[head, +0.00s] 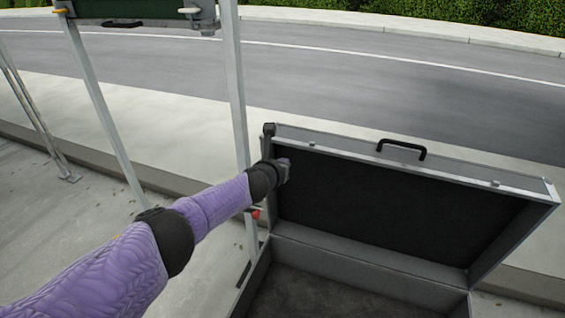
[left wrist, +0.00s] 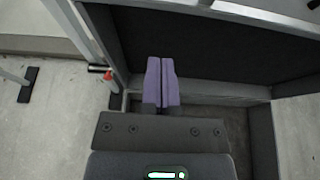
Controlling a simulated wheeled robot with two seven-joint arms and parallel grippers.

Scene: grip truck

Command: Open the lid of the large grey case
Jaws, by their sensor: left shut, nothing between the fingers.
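The large grey case (head: 370,258) stands at the lower right of the head view. Its lid (head: 400,200) is raised and stands upright at the back, with its dark lining facing me. A black handle (head: 401,149) sits on the lid's top edge. My left gripper (head: 284,172) is in front of the lining near the lid's upper left corner. In the left wrist view its purple fingers (left wrist: 162,82) are shut together and empty, with the lid lining (left wrist: 210,55) beyond them. I cannot tell whether they touch the lid. The case's dark interior (left wrist: 210,118) shows below. My right gripper is not in view.
A metal frame with upright posts (head: 236,90) stands just left of the case and close to my left arm. A green panel (head: 130,8) hangs at the top left. A kerb and road (head: 400,75) lie behind. Concrete floor (head: 60,215) is open at the left.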

